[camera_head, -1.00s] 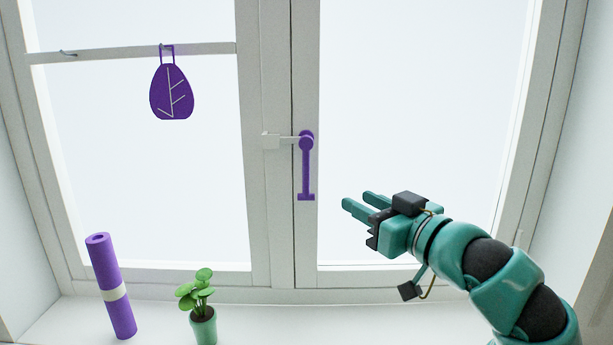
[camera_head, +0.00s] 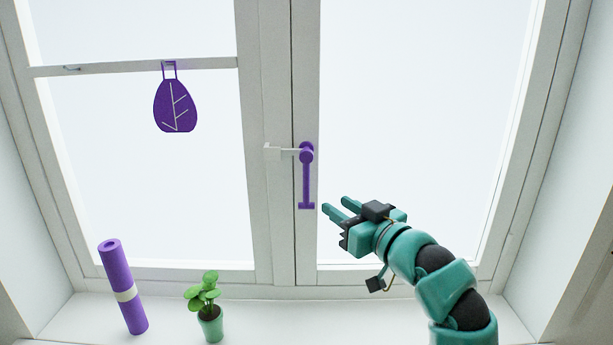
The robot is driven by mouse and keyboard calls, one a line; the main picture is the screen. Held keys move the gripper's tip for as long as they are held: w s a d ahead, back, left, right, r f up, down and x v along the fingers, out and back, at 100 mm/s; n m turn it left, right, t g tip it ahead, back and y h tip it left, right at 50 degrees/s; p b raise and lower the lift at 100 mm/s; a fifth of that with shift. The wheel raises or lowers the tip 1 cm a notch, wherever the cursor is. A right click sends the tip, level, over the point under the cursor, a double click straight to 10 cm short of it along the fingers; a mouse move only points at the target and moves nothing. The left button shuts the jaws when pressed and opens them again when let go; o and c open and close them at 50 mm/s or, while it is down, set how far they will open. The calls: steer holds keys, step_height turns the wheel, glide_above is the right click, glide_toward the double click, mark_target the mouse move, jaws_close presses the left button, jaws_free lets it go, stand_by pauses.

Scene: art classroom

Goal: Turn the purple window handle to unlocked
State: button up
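The purple window handle (camera_head: 307,180) is on the right sash's frame near the centre of the head view. Its lever hangs straight down from a round pivot and ends in a short crosspiece. A white latch piece (camera_head: 280,152) reaches left from the pivot onto the left sash's frame. My gripper (camera_head: 336,206) is right of the handle's lower end, apart from it in the picture. Its two teal fingers point up and left with a gap between them, and nothing shows between them. How far the fingertips are from the window is hard to tell.
A purple leaf-shaped ornament (camera_head: 175,105) hangs from the left window's crossbar. On the sill (camera_head: 262,322) stand a purple roll (camera_head: 124,288) with a pale band and a potted green plant (camera_head: 208,308). The glass around the handle is clear.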

mark_target(308, 188)
steer(key=p+x, duration=0.4)
steer(key=x, duration=0.8)
steer(key=shift+f+p, duration=0.1)
steer(key=shift+p, duration=0.3)
steer(key=shift+c, duration=0.2)
jaws_close()
